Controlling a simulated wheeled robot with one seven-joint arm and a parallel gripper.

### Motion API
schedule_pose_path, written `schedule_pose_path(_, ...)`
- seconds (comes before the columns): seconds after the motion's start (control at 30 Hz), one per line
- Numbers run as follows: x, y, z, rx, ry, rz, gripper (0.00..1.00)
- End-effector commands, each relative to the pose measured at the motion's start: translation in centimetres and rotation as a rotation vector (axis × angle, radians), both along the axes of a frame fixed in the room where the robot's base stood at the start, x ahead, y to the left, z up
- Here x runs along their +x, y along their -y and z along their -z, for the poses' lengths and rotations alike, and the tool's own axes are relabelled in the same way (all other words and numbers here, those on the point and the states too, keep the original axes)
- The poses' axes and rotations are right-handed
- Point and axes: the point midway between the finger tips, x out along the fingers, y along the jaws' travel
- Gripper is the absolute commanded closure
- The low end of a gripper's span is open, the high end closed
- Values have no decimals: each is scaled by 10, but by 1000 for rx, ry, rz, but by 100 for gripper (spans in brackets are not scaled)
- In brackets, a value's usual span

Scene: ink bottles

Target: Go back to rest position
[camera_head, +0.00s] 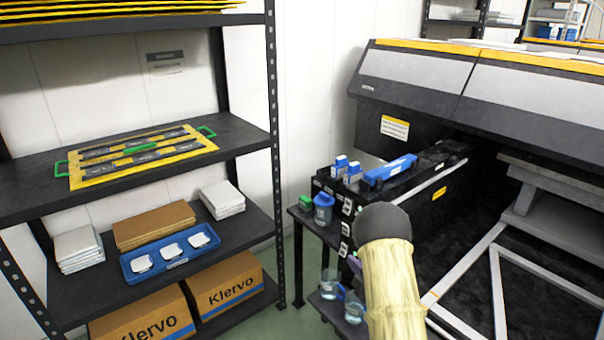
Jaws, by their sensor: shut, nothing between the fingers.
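My arm (391,285) rises from the bottom edge, a pale yellow sleeve with a dark rounded joint at its upper end. My gripper does not show; it may be hidden behind the arm. A grey-blue bottle (323,209) stands on a small dark side table left of the arm, beside a small green item (305,202). Two blue-and-white bottles (347,169) sit on top of the black ink unit (335,190). Clear containers with bluish contents (354,308) stand lower down, close left of the arm and partly hidden.
A large printer (455,85) fills the right, with a pale frame (497,290) below it. A dark shelf rack (255,135) on the left holds a yellow-framed board (95,178), a blue tray (135,277) and cardboard boxes (225,297). A narrow floor gap (305,255) lies between.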

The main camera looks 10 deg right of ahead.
Motion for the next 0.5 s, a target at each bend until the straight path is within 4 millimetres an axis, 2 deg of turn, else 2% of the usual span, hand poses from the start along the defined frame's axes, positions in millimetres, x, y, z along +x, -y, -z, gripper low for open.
schedule_pose_path(0.27,1,4,-23,134,-197,165,100)
schedule_pose_path(0.5,-25,-1,-41,337,-447,372,100)
